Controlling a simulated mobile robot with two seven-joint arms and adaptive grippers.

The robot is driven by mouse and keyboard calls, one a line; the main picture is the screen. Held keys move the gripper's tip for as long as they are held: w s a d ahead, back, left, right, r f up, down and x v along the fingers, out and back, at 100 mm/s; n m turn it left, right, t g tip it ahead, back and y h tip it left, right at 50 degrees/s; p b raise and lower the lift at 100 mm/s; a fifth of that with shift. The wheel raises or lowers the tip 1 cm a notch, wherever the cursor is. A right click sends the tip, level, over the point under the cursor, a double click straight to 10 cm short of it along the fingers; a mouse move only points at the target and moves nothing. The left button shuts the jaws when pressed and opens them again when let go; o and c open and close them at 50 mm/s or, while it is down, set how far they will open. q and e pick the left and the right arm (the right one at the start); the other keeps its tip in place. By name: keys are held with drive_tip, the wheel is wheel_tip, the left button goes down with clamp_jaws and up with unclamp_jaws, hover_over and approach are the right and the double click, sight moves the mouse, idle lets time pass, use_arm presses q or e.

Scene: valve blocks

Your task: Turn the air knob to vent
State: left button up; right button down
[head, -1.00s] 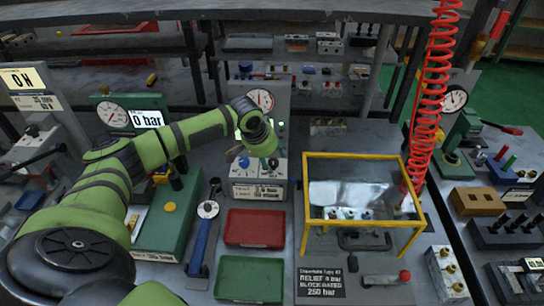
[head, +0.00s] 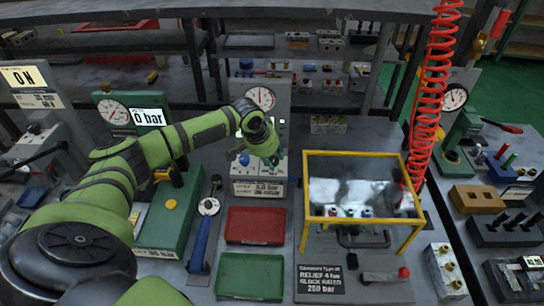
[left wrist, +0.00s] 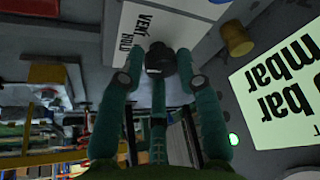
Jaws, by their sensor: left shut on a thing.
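My left gripper (head: 272,159) reaches the panel below the round gauge (head: 261,98) at the middle of the head view. In the left wrist view, its fingers (left wrist: 159,76) are closed around a small dark air knob (left wrist: 160,57). Beside the knob is a white label (left wrist: 136,35) reading VENT and HOLD. The knob is hidden behind the gripper in the head view, and I cannot tell which word it points to. A blue knob (head: 244,159) stands just left of the gripper. My right gripper is not in view.
A lit display (left wrist: 275,95) is right of the fingers in the wrist view. Red (head: 255,226) and green (head: 250,277) trays lie in front of the panel. A yellow-framed guard (head: 362,154) and a red coiled hose (head: 430,95) stand to the right.

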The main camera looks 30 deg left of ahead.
use_arm(q)
drive_tip(key=shift+w+a+r+m+h+p, duration=0.1)
drive_tip(key=shift+m+h+p, duration=0.1)
drive_tip(key=shift+m, duration=0.3)
drive_tip(key=shift+w+a+r+m+h+p, duration=0.1)
drive_tip(key=shift+m+h+p, duration=0.1)
drive_tip(key=shift+m, duration=1.1)
drive_tip(key=m+g+h+b, duration=0.1)
drive_tip(key=m, duration=0.2)
drive_tip(key=shift+w+b, duration=0.15)
drive_tip(key=shift+b, duration=0.2)
drive_tip(key=shift+a+r+m+h+b, duration=0.1)
drive_tip(key=shift+m+h+b, duration=0.4)
drive_tip(key=shift+m, duration=0.4)
drive_tip(key=shift+w+g, duration=0.1)
drive_tip(key=shift+g, duration=0.2)
drive_tip(key=o, duration=1.1)
